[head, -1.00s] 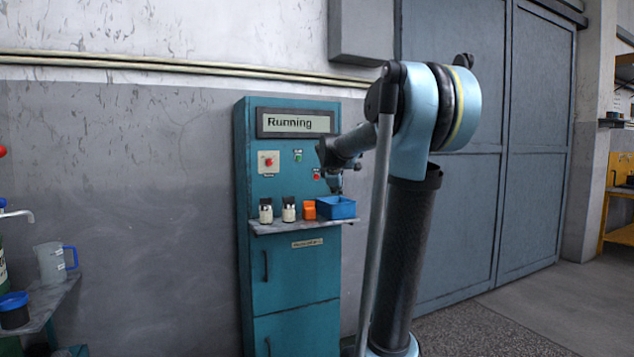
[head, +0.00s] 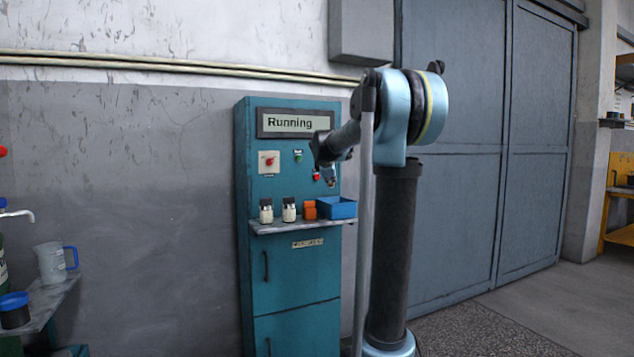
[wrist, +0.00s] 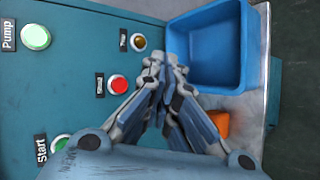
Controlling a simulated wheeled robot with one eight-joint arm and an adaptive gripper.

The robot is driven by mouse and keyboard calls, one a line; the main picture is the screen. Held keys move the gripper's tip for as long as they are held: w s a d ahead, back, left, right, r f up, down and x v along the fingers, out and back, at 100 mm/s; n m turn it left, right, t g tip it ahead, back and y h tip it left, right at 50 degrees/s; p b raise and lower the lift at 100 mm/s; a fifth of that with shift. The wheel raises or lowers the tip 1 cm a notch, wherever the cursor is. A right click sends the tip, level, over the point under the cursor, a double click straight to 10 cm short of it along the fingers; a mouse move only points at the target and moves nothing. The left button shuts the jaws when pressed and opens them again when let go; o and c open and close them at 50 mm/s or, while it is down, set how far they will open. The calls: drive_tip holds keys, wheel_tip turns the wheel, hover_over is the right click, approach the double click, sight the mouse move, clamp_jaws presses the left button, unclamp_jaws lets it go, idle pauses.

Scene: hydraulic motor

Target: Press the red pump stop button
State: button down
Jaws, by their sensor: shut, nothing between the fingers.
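The red button (wrist: 118,84) shows uncovered on the teal cabinet front in the wrist view, with a small dark label beside it. In the head view the red button (head: 316,176) is a small spot just left of my gripper (head: 331,181). In the wrist view my gripper (wrist: 168,66) is shut and empty. Its fingertips appear just right of the red button in that picture, between it and the blue bin. I cannot tell whether they touch the panel. The display (head: 296,123) reads "Running".
A shelf (head: 268,228) below the panel holds two pale jars, an orange item (head: 309,210) and a blue bin (head: 337,208). Other controls are a red knob (head: 269,162), a green button (wrist: 62,147), a lit "Pump" lamp (wrist: 36,37) and an amber control (wrist: 138,41).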

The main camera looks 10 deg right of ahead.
drive_tip(key=w+a, duration=0.2)
drive_tip(key=w, duration=0.4)
drive_tip(key=shift+w, duration=0.15)
drive_tip(key=shift+w+a, duration=0.25)
drive_tip(key=shift+w, duration=0.45)
idle(2.2)
idle(0.3)
drive_tip(key=shift+s+d, duration=0.25)
drive_tip(key=shift+s, duration=0.5)
drive_tip(key=shift+s, duration=0.1)
drive_tip(key=shift+s+d, duration=0.25)
drive_tip(key=shift+s, duration=0.5)
drive_tip(key=shift+s+d, duration=0.25)
drive_tip(key=shift+s, duration=0.55)
drive_tip(key=shift+s+d, duration=0.25)
drive_tip(key=shift+s, duration=0.5)
